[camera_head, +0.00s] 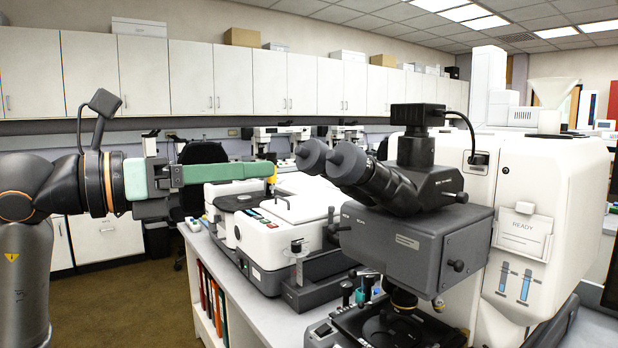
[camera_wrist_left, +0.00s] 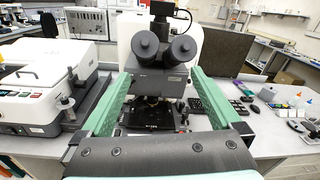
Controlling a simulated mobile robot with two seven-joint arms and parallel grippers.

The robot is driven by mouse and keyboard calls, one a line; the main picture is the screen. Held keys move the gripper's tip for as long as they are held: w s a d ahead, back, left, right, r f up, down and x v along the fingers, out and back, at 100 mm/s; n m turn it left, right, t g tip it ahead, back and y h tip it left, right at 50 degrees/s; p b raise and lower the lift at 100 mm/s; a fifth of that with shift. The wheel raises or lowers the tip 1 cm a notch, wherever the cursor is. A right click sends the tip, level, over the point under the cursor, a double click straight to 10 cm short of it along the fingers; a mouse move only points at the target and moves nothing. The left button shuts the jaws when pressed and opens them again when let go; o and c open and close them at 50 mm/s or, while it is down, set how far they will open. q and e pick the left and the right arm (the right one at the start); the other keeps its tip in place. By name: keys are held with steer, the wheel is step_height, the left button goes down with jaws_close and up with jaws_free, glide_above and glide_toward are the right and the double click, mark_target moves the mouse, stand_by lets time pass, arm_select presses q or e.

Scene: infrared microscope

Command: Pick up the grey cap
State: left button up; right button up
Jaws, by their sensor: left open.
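The infrared microscope (camera_head: 415,245) has two dark grey eyepieces facing my left gripper. I cannot tell which one is meant. In the left wrist view they show as two round ends, a left one (camera_wrist_left: 145,43) and a right one (camera_wrist_left: 184,47). My left gripper (camera_head: 272,171) has green fingers and is open and empty, to the left of the eyepieces and apart from them. In the left wrist view its fingers (camera_wrist_left: 161,77) spread to either side below the eyepieces. My right gripper is out of view.
A white and grey instrument (camera_head: 255,230) stands on the bench left of the microscope. A large white cabinet (camera_head: 555,185) stands behind and right of it.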

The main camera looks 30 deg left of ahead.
mark_target(297, 150)
arm_select(q)
steer(key=w+p, duration=0.1)
steer(key=w+r+y+p, duration=0.1)
steer(key=w, duration=0.1)
steer(key=w+t+y+p, duration=0.1)
steer(key=w, duration=0.1)
steer(key=shift+w+d+r+n, duration=0.2)
steer(key=shift+w+n, duration=0.05)
steer(key=shift+n, duration=0.05)
steer(key=shift+w, duration=0.25)
steer(key=x, duration=0.1)
steer(key=p+x, duration=0.2)
steer(key=x, duration=0.1)
steer(key=shift+w+r, duration=0.1)
steer(key=shift+r, duration=0.25)
steer(key=shift+w+d+f, duration=0.1)
steer(key=shift+w+f, duration=0.05)
steer(key=shift+w, duration=0.2)
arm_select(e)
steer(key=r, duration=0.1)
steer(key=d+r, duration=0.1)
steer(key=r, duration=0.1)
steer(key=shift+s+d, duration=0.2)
arm_select(q)
steer(key=c, duration=1.3)
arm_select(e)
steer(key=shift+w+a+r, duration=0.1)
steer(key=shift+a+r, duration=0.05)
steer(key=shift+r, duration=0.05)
